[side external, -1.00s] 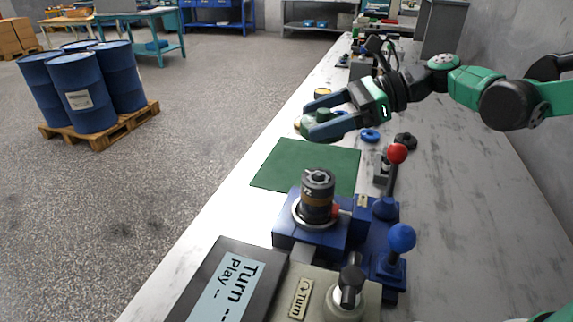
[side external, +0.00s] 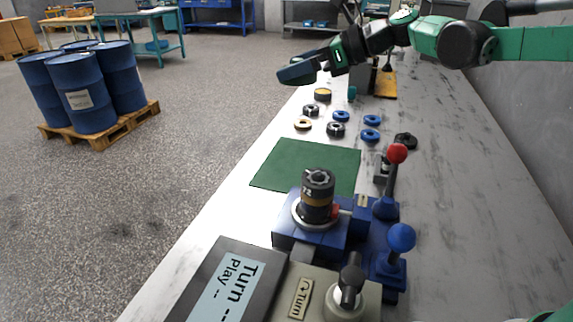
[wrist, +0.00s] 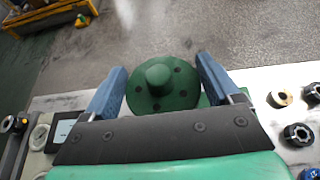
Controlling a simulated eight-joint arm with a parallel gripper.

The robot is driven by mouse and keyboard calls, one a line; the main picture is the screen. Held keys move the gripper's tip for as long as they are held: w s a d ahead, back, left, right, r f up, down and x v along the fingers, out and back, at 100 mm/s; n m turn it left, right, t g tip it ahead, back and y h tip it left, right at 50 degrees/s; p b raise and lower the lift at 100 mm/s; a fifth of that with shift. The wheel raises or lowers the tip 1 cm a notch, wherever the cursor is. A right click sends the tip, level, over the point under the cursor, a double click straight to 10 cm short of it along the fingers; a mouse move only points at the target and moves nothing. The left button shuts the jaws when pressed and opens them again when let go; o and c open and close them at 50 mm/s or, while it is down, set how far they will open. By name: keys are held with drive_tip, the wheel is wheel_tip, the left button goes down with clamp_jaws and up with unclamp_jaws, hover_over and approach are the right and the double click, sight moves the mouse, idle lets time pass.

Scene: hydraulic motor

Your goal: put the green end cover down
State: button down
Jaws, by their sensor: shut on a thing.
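The green end cover (wrist: 158,90) is a round disc with a raised knob in the middle and several dark holes. It sits between the two blue fingers of my gripper (wrist: 162,76) in the wrist view, with a finger against each side. In the side view my gripper (side external: 302,66) is held in the air above the far left edge of the bench. The cover is hidden there behind the fingers.
The green mat (side external: 306,167) on the bench (side external: 450,200) is bare. Several rings and small parts, such as a blue ring (side external: 371,135), lie beyond it. The blue fixture (side external: 310,236) holds a dark motor stack (side external: 317,197). A red-knobbed lever (side external: 397,154) stands beside it.

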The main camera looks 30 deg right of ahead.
drive_tip(key=m+t+h, duration=0.1)
drive_tip(key=m+t, duration=0.1)
hover_over(289, 178)
wheel_tip(289, 178, down, 5)
wheel_tip(289, 178, down, 16)
drive_tip(key=shift+r, duration=0.25)
drive_tip(key=shift+f, duration=1.95)
drive_tip(key=shift+f, duration=0.1)
